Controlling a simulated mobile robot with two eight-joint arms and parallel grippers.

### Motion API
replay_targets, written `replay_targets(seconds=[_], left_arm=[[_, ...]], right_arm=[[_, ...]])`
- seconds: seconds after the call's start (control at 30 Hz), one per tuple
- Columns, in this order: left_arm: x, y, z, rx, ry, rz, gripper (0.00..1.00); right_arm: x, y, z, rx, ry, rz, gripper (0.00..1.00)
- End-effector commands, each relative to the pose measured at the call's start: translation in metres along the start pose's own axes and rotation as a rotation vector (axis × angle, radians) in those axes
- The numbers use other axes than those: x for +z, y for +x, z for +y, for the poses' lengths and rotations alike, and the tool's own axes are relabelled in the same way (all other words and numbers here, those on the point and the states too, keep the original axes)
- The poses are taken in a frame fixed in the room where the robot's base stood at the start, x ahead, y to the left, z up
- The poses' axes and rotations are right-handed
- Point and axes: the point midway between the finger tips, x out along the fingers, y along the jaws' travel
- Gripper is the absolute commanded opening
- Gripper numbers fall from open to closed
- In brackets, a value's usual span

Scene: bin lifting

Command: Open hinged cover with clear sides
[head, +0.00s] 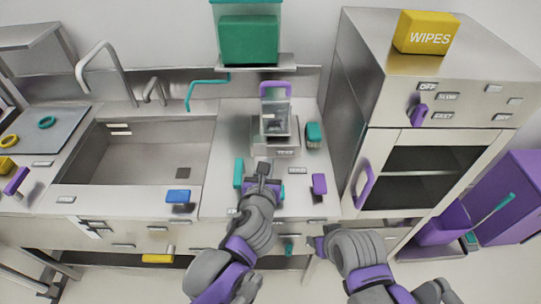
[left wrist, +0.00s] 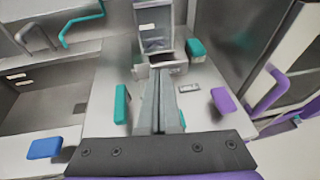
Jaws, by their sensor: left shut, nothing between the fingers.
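The cover with clear sides (head: 276,108) stands on a small grey metal device (head: 275,145) at the back of the counter. A purple handle (head: 275,88) is at its top. The cover also shows at the top of the left wrist view (left wrist: 154,25), where its upper part is cut off. I cannot tell whether it is fully closed. My left gripper (head: 263,168) is in front of the device, apart from it. Its fingers are together and empty in the left wrist view (left wrist: 159,76). My right gripper (head: 316,243) is low, at the counter's front edge; its fingers are unclear.
Teal (head: 238,172) and purple (head: 319,183) blocks lie on either side of my left gripper. A teal-topped item (head: 313,135) stands right of the device. A sink (head: 140,155) is left; a steel cabinet (head: 343,80) with a purple handle (head: 364,184) is right.

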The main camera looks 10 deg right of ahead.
Motion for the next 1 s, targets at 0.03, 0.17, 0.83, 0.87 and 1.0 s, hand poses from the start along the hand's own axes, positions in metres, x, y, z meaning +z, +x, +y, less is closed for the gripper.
replay_targets(seconds=[0.03,0.17,0.83,0.87,1.0], left_arm=[[0.001,-0.006,-0.001,-0.001,0.001,0.000,0.00],[0.001,-0.016,0.000,-0.001,0.002,-0.001,0.00],[-0.053,-0.061,0.127,0.358,-1.093,0.100,0.00],[-0.061,-0.068,0.137,0.405,-1.228,0.096,0.00],[-0.099,-0.106,0.176,0.637,-1.848,0.030,0.00]], right_arm=[[-0.001,-0.001,0.000,0.000,0.000,0.001,0.55],[-0.002,-0.001,0.000,0.000,0.000,0.002,0.55],[-0.002,-0.001,0.000,0.000,0.000,0.002,0.55],[-0.002,-0.001,0.000,0.000,0.000,0.002,0.55],[-0.002,-0.001,0.000,0.000,0.000,0.002,0.55]])
